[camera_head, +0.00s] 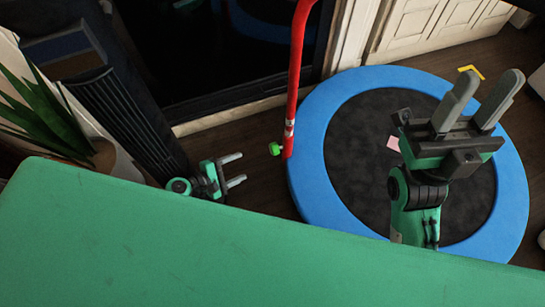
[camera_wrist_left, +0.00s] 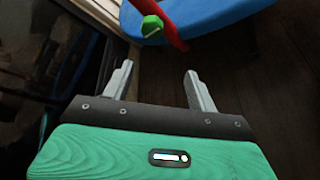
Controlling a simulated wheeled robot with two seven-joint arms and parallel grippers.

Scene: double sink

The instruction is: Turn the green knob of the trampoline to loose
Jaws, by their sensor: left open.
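The green knob (camera_head: 275,149) sits on the left side of the red post (camera_head: 296,80), near its lower end, at the edge of the blue trampoline (camera_head: 308,120). The knob also shows in the left wrist view (camera_wrist_left: 152,26), ahead of the fingers near the top, with the trampoline rim (camera_wrist_left: 210,12) behind it. My left gripper (camera_head: 233,170) is open and empty, left of and a little below the knob, apart from it. My right gripper (camera_head: 482,100) is open and raised in front of the trampoline, hiding part of its right side.
A green surface (camera_head: 180,250) fills the lower part of the head view. A dark ribbed tower (camera_head: 125,120) and a plant (camera_head: 45,110) stand at the left. Dark wooden floor (camera_head: 260,185) lies open between my left gripper and the trampoline. A pink piece (camera_head: 393,144) lies on the trampoline.

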